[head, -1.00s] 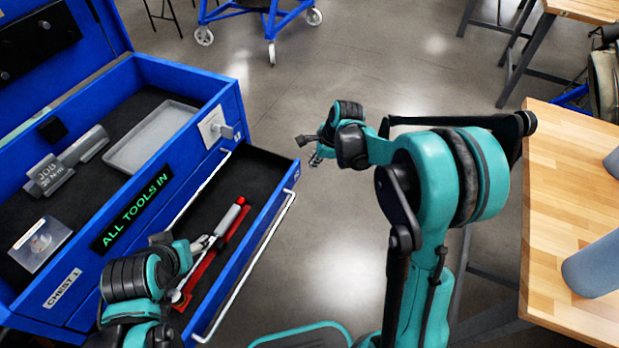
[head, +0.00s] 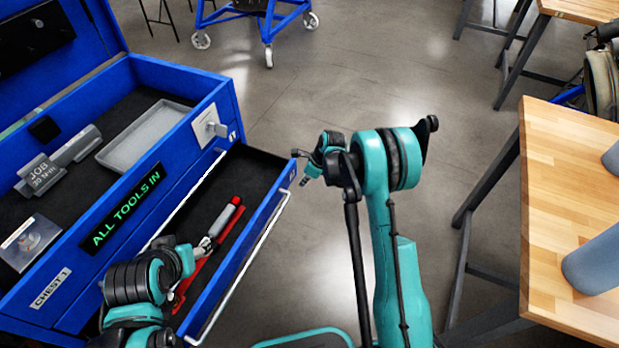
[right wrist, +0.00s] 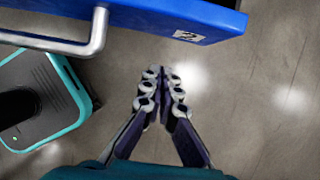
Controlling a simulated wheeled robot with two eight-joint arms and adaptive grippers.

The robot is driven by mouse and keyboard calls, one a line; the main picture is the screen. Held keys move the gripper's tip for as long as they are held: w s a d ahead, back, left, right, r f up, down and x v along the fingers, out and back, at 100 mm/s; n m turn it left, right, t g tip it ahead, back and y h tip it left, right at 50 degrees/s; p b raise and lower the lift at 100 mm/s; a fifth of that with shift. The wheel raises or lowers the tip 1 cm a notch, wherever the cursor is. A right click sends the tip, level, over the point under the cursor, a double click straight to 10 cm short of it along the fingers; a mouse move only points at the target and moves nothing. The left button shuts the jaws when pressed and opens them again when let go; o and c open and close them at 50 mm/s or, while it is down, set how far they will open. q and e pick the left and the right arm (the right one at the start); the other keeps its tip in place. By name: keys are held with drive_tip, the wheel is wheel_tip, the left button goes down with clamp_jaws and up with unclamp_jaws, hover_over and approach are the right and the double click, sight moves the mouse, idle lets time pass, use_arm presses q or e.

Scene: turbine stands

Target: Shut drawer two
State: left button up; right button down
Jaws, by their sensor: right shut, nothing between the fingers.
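Drawer two (head: 258,222) is the open blue drawer of the tool chest, with a long pale handle. Its front and a "2" label show at the top of the right wrist view (right wrist: 150,20). A red and grey tool (head: 228,217) lies inside it. My right gripper (head: 299,168) is shut and empty at the far corner of the drawer front. In the right wrist view its fingertips (right wrist: 163,86) are together below the drawer front in the picture, with floor behind them; contact is not clear. My left gripper (head: 205,245) is over the drawer; its fingers are partly hidden.
A wooden bench (head: 565,190) stands at the right. A blue wheeled stand (head: 268,22) is at the back. Floor between chest and bench is open.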

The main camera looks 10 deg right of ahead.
sight(294, 177)
drive_tip(key=shift+w+a+r+b, duration=0.1)
drive_tip(key=shift+w+a+b, duration=0.1)
drive_tip(key=shift+w+a, duration=0.5)
drive_tip(key=shift+w+a+r+b, duration=0.15)
drive_tip(key=shift+w+a, duration=0.3)
drive_tip(key=shift+a, duration=0.35)
